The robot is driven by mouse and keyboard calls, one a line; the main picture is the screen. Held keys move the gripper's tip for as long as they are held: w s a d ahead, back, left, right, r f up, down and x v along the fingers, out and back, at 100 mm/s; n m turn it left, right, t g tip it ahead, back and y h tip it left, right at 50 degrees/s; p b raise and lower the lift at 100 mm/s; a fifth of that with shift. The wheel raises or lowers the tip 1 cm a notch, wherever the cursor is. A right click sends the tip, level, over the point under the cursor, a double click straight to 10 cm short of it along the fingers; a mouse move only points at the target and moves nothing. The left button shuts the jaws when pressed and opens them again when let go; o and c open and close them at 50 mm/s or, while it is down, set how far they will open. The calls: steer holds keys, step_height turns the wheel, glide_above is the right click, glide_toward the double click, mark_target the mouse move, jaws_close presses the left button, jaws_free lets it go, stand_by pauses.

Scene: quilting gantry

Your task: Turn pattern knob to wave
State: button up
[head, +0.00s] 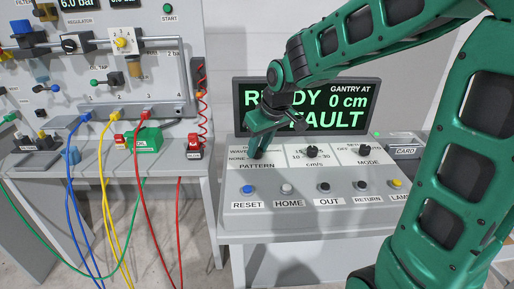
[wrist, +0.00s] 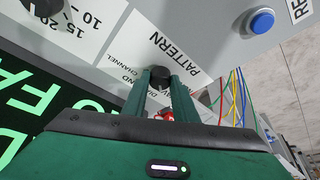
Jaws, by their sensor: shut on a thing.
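The black pattern knob (wrist: 160,72) sits on the white PATTERN plate of the sloped console, seen in the wrist view. My gripper (wrist: 160,82) is shut on it, with one green finger on each side. In the head view my gripper (head: 258,150) reaches down to the plate from above and hides most of the knob. WAVE and NONE show left of it there, and parts of the DIAMOND and CHANNEL labels show in the wrist view. I cannot tell which label the knob points to.
The display (head: 330,106) behind reads READY, a partly covered FAULT line, and GANTRY AT 0 cm. A speed knob (head: 311,151) and MODE knob (head: 365,150) stand to the right. Buttons, including blue RESET (head: 247,188), line the front. Coloured hoses and a pneumatic panel are at left.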

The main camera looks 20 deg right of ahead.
steer(key=shift+w+a+r+m, duration=0.1)
steer(key=shift+m, duration=0.3)
steer(key=o, duration=1)
steer(key=shift+o, duration=0.2)
steer(key=a+v, duration=0.1)
steer(key=v, duration=0.9)
steer(key=shift+s+d+r, duration=0.2)
steer(key=shift+d+r, duration=0.05)
steer(key=shift+d, duration=0.15)
